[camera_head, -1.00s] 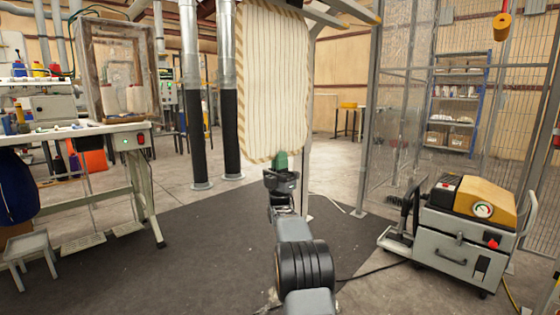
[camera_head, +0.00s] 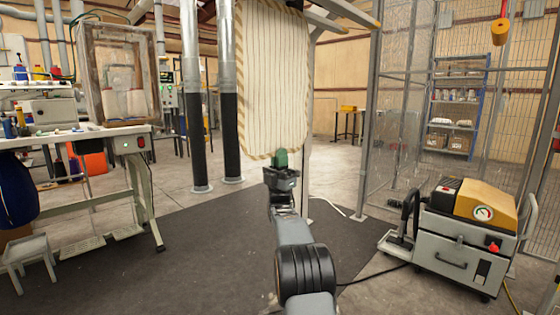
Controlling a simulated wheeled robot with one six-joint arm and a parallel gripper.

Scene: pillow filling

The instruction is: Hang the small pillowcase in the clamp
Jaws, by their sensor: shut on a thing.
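The pillowcase (camera_head: 272,80) is cream with thin dark stripes and a rope-like edge. It stands upright above my gripper (camera_head: 281,160) in the middle of the view, and its top runs out of the picture. My gripper, with green at its fingertips, is shut on the pillowcase at its lower edge. The fingertips cover the exact spot of the hold. I cannot make out the clamp; the pillowcase's top edge and whatever is there are out of view.
Two silver-and-black ducts (camera_head: 230,110) stand just left of the pillowcase. A sewing table (camera_head: 85,137) is at the left. A wire-mesh fence (camera_head: 395,130) and a wheeled machine (camera_head: 465,238) are at the right. The dark mat (camera_head: 200,255) is clear around my arm.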

